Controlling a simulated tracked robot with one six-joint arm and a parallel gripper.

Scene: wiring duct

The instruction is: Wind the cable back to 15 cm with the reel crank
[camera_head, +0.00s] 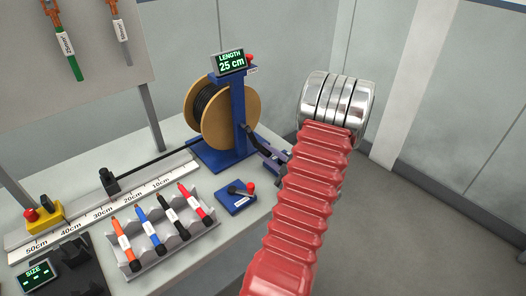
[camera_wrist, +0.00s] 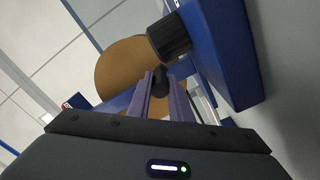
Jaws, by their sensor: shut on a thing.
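The cable reel (camera_head: 232,118) has tan round flanges on a blue stand, with black cable wound between them. Its display (camera_head: 230,62) reads LENGTH 25 cm. The black cable (camera_head: 150,163) runs left from the reel along a white ruler (camera_head: 120,195) to a black block (camera_head: 109,181). The black crank (camera_head: 249,134) is on the reel's right side. My gripper (camera_head: 270,152) is at the crank, partly hidden behind my red arm. In the wrist view, its two purple fingers are shut on the black crank handle (camera_wrist: 160,80), with the tan flange (camera_wrist: 125,65) behind.
A yellow block with a red button (camera_head: 45,213) and a SIZE display (camera_head: 38,276) are at left. Floor is clear at right.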

